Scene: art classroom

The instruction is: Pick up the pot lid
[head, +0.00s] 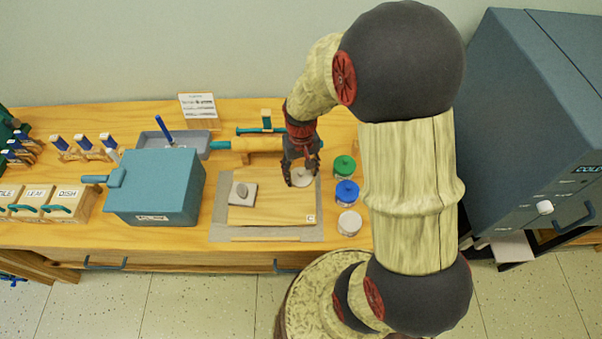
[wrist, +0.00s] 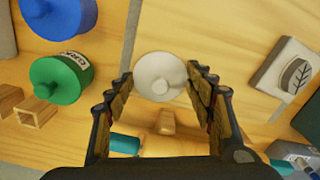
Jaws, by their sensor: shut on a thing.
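The pot lid is a pale, round disc (head: 303,179) with a small knob, at the right part of the wooden board (head: 270,212) in the head view. In the wrist view the lid (wrist: 158,70) sits between the two fingers, its knob towards the camera. My gripper (head: 301,172) reaches down over the board and is shut on the lid; in the wrist view my gripper (wrist: 161,80) has one finger at each side of the disc. Whether the lid touches the board or hangs just above it, I cannot tell.
Green (head: 344,166), blue (head: 347,192) and white (head: 349,222) jars stand right of the board. A stamp tile (head: 242,193) lies on its left. A rolling pin (head: 255,144) lies behind. A teal box (head: 158,190) stands left; a grey-blue kiln (head: 530,120) stands far right.

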